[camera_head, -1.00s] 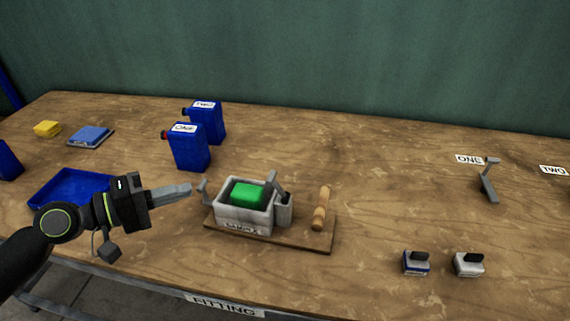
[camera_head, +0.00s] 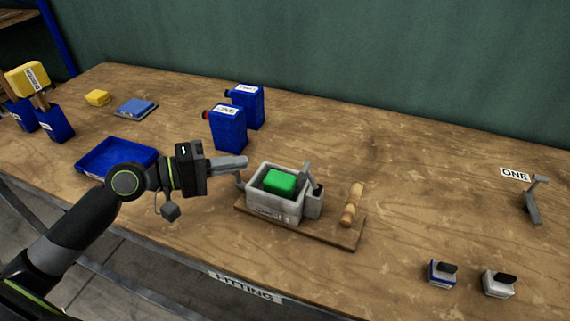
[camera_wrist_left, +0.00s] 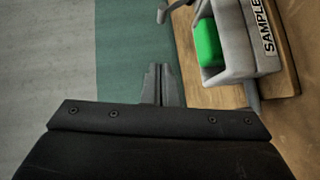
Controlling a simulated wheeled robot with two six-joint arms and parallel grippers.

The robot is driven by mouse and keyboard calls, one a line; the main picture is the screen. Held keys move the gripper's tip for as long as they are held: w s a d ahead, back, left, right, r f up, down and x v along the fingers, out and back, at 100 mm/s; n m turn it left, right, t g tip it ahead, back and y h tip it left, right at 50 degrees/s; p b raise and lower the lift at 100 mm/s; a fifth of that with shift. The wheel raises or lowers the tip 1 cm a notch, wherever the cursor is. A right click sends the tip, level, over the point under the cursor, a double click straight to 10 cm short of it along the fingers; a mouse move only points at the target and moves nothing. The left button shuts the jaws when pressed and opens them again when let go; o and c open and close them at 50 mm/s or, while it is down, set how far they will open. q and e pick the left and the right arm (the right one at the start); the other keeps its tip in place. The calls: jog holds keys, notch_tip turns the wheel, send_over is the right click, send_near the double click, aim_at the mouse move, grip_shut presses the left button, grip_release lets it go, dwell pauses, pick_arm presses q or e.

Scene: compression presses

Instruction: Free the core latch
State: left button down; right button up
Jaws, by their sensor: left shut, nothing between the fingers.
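A grey press box (camera_head: 262,199) with a green block (camera_head: 280,181) inside stands on a wooden board (camera_head: 335,233). A grey latch piece (camera_head: 240,180) sits at the box's left end, and a grey lever (camera_head: 312,180) stands at its right end. My left gripper (camera_head: 243,162) is shut and empty, just left of the box and close above the left latch piece; I cannot tell if they touch. In the left wrist view its fingers (camera_wrist_left: 160,84) are together, with the box (camera_wrist_left: 240,50) and green block (camera_wrist_left: 207,43) to their right. My right gripper is not in view.
A wooden handle (camera_head: 352,204) is on the board's right. Blue canisters (camera_head: 228,128) stand behind. A blue tray (camera_head: 112,155) lies left.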

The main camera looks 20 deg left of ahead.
aim_at(311, 179)
pick_arm(q)
jog(key=p+x, duration=0.1)
jog(key=x, duration=0.6)
jog(key=shift+w+d, duration=0.1)
jog(key=shift+d, duration=0.15)
jog(key=shift+d+f+p, duration=0.15)
jog(key=shift+d+p, duration=0.35)
jog(key=shift+d, duration=0.4)
jog(key=shift+s+d+f, duration=0.1)
jog(key=shift+d, duration=0.3)
jog(key=shift+s+d+f, duration=0.15)
jog(key=shift+d, duration=0.3)
jog(key=shift+w+p, duration=0.1)
jog(key=shift+p, duration=0.2)
